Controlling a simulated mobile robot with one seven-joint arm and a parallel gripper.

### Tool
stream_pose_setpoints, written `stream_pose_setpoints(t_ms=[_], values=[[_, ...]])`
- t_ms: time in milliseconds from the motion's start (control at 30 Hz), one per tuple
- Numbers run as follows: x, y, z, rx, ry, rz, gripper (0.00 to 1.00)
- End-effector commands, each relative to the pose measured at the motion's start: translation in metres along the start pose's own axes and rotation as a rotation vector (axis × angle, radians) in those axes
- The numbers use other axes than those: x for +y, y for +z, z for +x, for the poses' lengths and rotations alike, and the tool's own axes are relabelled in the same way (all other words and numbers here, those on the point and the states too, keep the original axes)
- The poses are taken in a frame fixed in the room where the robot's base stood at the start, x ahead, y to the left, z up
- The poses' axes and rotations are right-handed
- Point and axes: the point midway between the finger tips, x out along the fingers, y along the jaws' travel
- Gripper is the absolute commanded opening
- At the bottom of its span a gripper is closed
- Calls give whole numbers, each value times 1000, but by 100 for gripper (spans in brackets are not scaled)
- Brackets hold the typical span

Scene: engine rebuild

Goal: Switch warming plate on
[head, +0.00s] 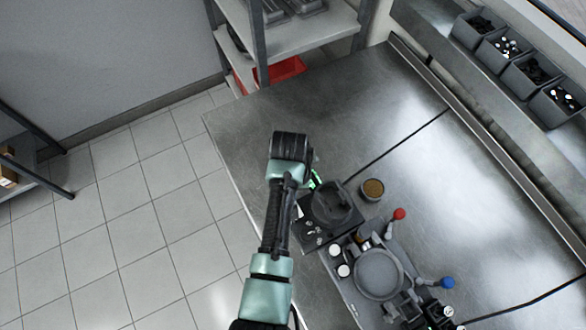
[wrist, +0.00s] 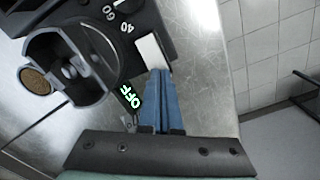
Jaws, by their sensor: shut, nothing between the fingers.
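The warming plate (head: 314,229) is a dark box on the steel bench, partly hidden by my arm in the head view. In the wrist view its housing (wrist: 172,14) carries a dial marked 40 and 60, a white switch (wrist: 150,50), and a small display (wrist: 129,96) that reads OFF in glowing letters. A dark, round, hollow part (wrist: 67,66) sits beside the dial. My gripper (wrist: 157,72) has its blue fingers shut together and empty. The fingertips are right at the lower end of the white switch; I cannot tell whether they touch it.
A small brown-filled cup (head: 373,188) stands right of the plate. A grey fixture (head: 379,274) with red (head: 399,214) and blue (head: 447,283) knobs is just below it. A cable crosses the bench. Bins (head: 506,51) line the back ledge. The bench's upper left is clear.

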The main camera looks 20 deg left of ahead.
Motion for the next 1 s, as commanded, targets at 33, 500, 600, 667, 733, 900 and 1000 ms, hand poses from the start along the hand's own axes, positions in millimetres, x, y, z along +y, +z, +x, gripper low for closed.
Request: stream_pose_setpoints(t_ms=[33, 500, 600, 667, 733, 900, 1000], values=[[0, 0, 2, -1, 0, 0, 0], [0, 0, -7, -1, 0, 0, 0], [0, 0, -15, -1, 0, 0, 0], [0, 0, -20, -1, 0, 0, 0], [0, 0, -26, -1, 0, 0, 0], [0, 0, -39, -1, 0, 0, 0], [0, 0, -46, -1, 0, 0, 0]])
